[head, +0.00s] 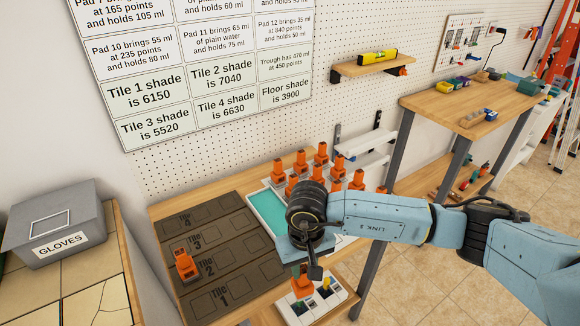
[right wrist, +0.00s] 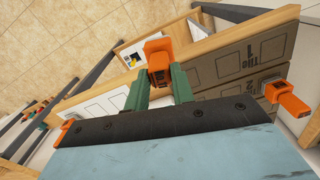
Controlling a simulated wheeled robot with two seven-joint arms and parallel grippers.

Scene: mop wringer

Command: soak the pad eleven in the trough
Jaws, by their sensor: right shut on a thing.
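My right gripper (head: 303,270) points down, just in front of the teal trough (head: 268,212). In the right wrist view its green fingers (right wrist: 158,88) are shut on an orange-handled pad (right wrist: 157,55). The held pad also shows below the gripper in the head view (head: 302,286), over a white tray (head: 338,300). No number is readable on it, so I cannot tell whether it is pad eleven. My arm hides part of the trough. Several other orange pads (head: 320,152) stand behind and right of the trough. My left gripper is not in view.
A dark board (head: 215,222) with Tiles 1 to 4 lies left of the trough; one orange pad (head: 186,266) stands on it near Tile 2. A wall chart (head: 190,60) lists pad, trough and shade values. A grey GLOVES box (head: 55,225) sits far left.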

